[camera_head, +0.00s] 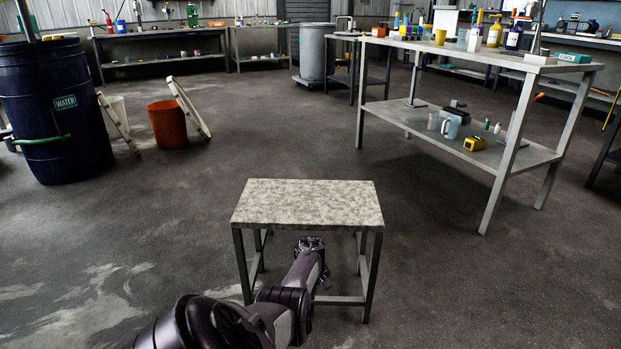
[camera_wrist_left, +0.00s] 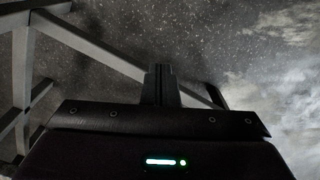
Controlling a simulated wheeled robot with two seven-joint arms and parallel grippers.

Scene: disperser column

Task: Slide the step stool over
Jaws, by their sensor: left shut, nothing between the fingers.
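The step stool (camera_head: 308,205) stands upright on the floor in the middle of the head view. It has a speckled grey top and thin dark legs. My left arm comes in from the bottom left, and my left gripper (camera_head: 310,243) is at the stool's near side, just below the top's front edge and between the front legs. In the left wrist view the fingers (camera_wrist_left: 161,84) are shut with nothing between them. Dark bars of the stool frame (camera_wrist_left: 90,45) pass behind and left of them. I cannot tell whether the gripper touches the stool. My right gripper is out of view.
A blue water barrel (camera_head: 55,115), an orange bucket (camera_head: 167,125) and leaning lids stand at the left. A two-level workbench (camera_head: 460,140) with bottles and tools stands at the right. A grey bin (camera_head: 316,52) is behind. The concrete floor around the stool is clear.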

